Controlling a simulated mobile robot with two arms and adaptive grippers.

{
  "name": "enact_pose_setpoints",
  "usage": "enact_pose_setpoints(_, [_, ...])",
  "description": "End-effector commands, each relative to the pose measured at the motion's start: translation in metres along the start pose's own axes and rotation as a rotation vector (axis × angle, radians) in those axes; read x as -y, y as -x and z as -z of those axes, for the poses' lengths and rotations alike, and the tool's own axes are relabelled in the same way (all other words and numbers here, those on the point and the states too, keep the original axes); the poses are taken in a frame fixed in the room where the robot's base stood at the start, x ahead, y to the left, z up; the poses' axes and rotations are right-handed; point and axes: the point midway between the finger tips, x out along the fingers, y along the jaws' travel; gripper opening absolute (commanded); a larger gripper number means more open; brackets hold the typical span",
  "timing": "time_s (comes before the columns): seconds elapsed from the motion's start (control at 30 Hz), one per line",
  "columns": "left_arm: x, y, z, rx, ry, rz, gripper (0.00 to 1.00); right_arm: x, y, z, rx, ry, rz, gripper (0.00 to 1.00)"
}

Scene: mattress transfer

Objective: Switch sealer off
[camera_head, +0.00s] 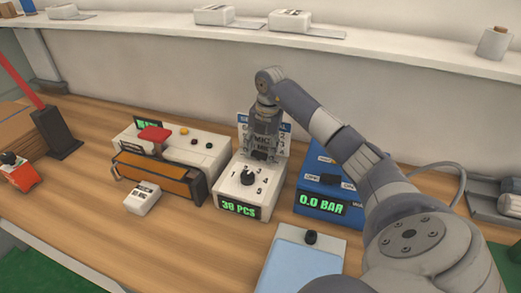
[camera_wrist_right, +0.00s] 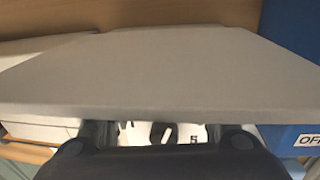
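A white machine (camera_head: 212,143) with a red handle (camera_head: 154,134), an orange-brown front and several small buttons stands left of centre; it looks like the sealer, but no name is legible on it. A small white box (camera_head: 143,199) with a dark label sits in front of it. A grey slab fills much of that view. My left gripper does not show.
A blue box (camera_head: 302,208) reading 0.0 BAR stands to the right, partly behind my arm. A light-blue-topped unit (camera_head: 295,262) is at the front. A lettered card (camera_head: 285,146) stands behind the dial box. Bare wood (camera_head: 95,215) lies front left; a shelf (camera_head: 150,25) runs above.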

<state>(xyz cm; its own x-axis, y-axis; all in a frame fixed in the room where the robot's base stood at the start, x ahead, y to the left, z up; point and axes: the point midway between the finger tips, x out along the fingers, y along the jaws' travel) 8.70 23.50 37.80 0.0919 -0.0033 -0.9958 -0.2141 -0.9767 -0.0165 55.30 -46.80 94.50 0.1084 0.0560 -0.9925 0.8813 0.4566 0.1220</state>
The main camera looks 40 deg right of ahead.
Motion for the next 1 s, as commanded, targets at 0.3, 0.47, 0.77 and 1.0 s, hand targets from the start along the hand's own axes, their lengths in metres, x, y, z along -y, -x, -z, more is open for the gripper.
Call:
enact_pose_setpoints(0.3, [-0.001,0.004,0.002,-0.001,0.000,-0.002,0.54,-0.001,0.002,0.000,-0.002,0.000,0.014,0.22])
enact_pose_setpoints(0.47, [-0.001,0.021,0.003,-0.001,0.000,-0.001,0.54,-0.005,0.004,0.001,-0.006,-0.001,0.083,0.22])
enact_pose_setpoints(0.77, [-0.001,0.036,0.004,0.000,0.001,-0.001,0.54,-0.009,-0.001,0.001,-0.006,-0.001,0.234,0.22])
enact_pose_setpoints(1.0, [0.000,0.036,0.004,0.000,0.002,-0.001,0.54,-0.008,-0.002,0.001,-0.002,0.001,0.263,0.22])
